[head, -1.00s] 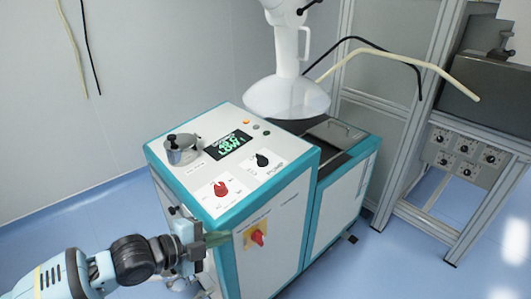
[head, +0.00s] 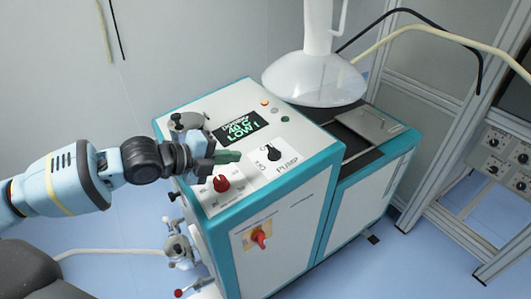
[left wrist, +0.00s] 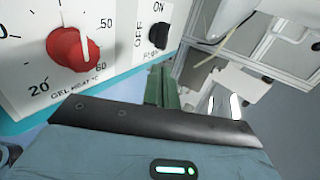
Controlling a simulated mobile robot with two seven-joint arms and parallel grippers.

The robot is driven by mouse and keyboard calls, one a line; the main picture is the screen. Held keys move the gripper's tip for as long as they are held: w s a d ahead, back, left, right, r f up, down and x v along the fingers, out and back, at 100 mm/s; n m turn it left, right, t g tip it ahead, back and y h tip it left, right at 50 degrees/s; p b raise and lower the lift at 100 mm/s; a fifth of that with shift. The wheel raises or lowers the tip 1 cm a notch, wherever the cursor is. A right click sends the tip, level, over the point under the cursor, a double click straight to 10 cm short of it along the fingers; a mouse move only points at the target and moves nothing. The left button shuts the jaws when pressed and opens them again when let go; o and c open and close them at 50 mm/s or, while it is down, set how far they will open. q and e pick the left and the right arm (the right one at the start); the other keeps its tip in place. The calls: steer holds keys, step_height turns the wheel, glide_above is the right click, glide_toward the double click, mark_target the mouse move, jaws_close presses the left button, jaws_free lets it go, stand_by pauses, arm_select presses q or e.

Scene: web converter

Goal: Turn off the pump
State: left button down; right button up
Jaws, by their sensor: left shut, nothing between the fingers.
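The pump switch is a black knob (head: 272,153) on a white plate marked PUMP, on top of the white and teal machine (head: 290,185). In the left wrist view the black knob (left wrist: 158,30) shows at the top, with ON above it and OFF to its left; I cannot tell its setting for certain. My left gripper (head: 228,157) is shut and empty, its green fingertips above the panel, left of the pump knob and apart from it in the picture. Its fingers also show in the left wrist view (left wrist: 164,88). My right gripper is not in view.
A red dial (head: 221,184) sits just below the left gripper, and it is large in the left wrist view (left wrist: 73,48). A display (head: 240,127) reads 40 C LOW. A red and yellow switch (head: 258,238) is on the front.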

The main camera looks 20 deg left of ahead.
mark_target(275, 154)
arm_select(q)
steer(key=shift+x, duration=5.05)
steer(key=shift+d, duration=0.2)
